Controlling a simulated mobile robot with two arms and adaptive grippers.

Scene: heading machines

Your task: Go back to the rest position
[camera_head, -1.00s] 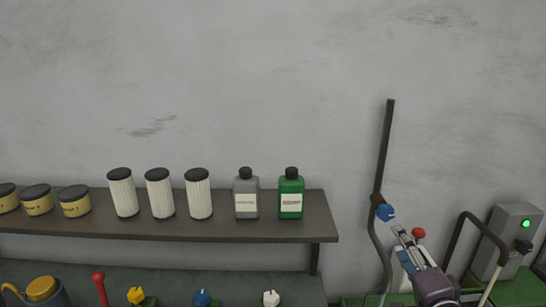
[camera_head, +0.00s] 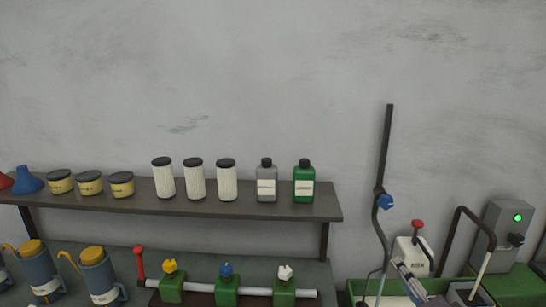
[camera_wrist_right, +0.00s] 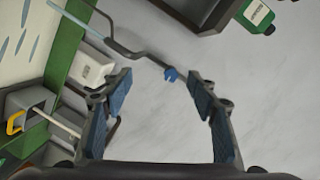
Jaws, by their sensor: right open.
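My right gripper (camera_head: 410,282) is at the lower right of the head view, in front of the green machine. In the right wrist view its two fingers (camera_wrist_right: 160,100) stand wide apart with nothing between them. Beyond the fingertips is the dark bent pipe with a blue valve handle (camera_wrist_right: 171,74). In the head view this blue handle (camera_head: 385,202) sits on the pipe, above and left of my right gripper. My left gripper is not in view.
A wall shelf (camera_head: 230,210) holds yellow tins, white filters, a grey bottle (camera_head: 266,184) and a green bottle (camera_head: 304,186). Below are blue jugs (camera_head: 98,278) and a pipe with yellow, blue and white valves. A control box (camera_head: 507,230) with a green light stands right.

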